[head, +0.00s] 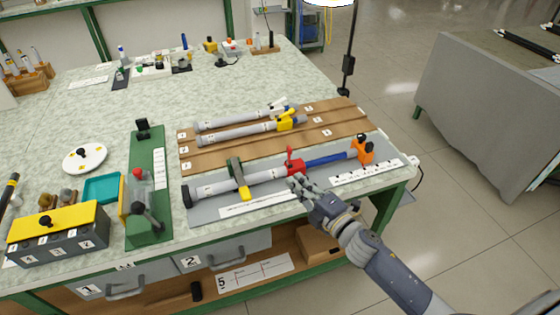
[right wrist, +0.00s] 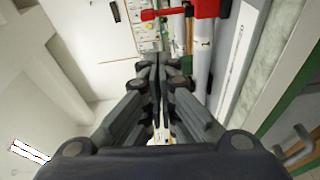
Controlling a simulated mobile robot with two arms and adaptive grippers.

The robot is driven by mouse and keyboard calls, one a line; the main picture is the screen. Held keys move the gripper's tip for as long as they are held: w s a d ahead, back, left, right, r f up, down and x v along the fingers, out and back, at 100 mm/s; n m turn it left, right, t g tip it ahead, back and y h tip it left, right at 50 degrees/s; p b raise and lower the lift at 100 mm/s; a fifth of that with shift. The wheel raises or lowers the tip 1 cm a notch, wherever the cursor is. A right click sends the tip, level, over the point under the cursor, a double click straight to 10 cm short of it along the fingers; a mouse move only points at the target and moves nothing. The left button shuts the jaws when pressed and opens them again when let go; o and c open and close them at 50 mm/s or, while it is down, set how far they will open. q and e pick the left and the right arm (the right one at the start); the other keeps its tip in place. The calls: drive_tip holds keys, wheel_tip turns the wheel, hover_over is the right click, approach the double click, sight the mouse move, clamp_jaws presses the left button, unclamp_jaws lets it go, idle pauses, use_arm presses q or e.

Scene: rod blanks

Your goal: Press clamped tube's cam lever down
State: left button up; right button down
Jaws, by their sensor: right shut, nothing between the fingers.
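The clamped grey tube (head: 268,176) lies in a grey tray at the front of the table, held by a green and yellow clamp (head: 239,179). A red collar (head: 296,166) sits at its right end, with the red cam lever (head: 289,154) sticking up. A blue rod (head: 325,159) runs from the collar to an orange stop (head: 362,151). My right gripper (head: 297,183) is shut and empty, just in front of the collar. In the right wrist view the shut fingers (right wrist: 159,66) appear below the red lever (right wrist: 160,14) and collar (right wrist: 207,8), apparently apart from them. My left gripper is out of view.
Two more grey tubes (head: 240,132) with white and yellow ends lie on a brown board (head: 340,116) behind. A green fixture (head: 148,205) and a yellow-topped box (head: 58,232) stand to the left. A lamp post (head: 349,50) rises behind the right end.

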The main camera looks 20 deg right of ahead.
sight(289, 156)
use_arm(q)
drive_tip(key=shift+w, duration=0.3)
use_arm(e)
drive_tip(key=shift+s+a+r+n+y, duration=0.1)
drive_tip(key=shift+a+r+n+y, duration=0.45)
drive_tip(key=shift+n, duration=0.25)
drive_tip(key=shift+f, duration=0.15)
drive_tip(key=shift+w, duration=0.2)
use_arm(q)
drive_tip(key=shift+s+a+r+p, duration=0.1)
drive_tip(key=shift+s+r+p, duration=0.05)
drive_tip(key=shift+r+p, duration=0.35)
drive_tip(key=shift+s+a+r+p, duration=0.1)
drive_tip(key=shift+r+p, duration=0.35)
use_arm(e)
drive_tip(key=w, duration=0.9)
drive_tip(key=shift+d, duration=0.2)
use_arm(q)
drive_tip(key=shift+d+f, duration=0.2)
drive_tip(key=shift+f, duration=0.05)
use_arm(e)
drive_tip(key=shift+w+d+m, duration=0.1)
drive_tip(key=shift+d+m, duration=0.05)
drive_tip(key=shift+m, duration=0.25)
